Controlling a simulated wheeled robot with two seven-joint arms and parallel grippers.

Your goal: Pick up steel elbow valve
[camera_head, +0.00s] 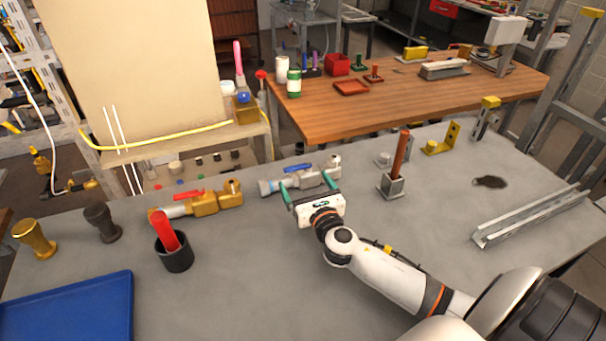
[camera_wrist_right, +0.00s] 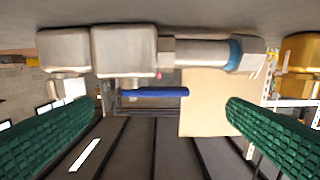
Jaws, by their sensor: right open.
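The steel elbow valve (camera_head: 267,187) lies on the grey table, with its blue handle (camera_head: 297,168) on top. In the right wrist view, the valve's grey body (camera_wrist_right: 125,50) lies across the top and its blue handle (camera_wrist_right: 155,92) shows below it. My right gripper (camera_head: 309,184) is open at the valve, its green fingers spread along the valve's length; they also show in the right wrist view (camera_wrist_right: 160,115). I cannot tell whether the fingers touch it. Part of the valve is hidden behind the gripper in the head view. My left gripper is not in view.
A brass valve with a red handle (camera_head: 205,203) lies to the left. A dark cup (camera_head: 175,258) with a red item stands nearer. A grey block (camera_head: 391,186) holding an upright brown bar stands right of the gripper. A metal channel (camera_head: 530,215) lies far right, and a blue tray (camera_head: 75,310) front left.

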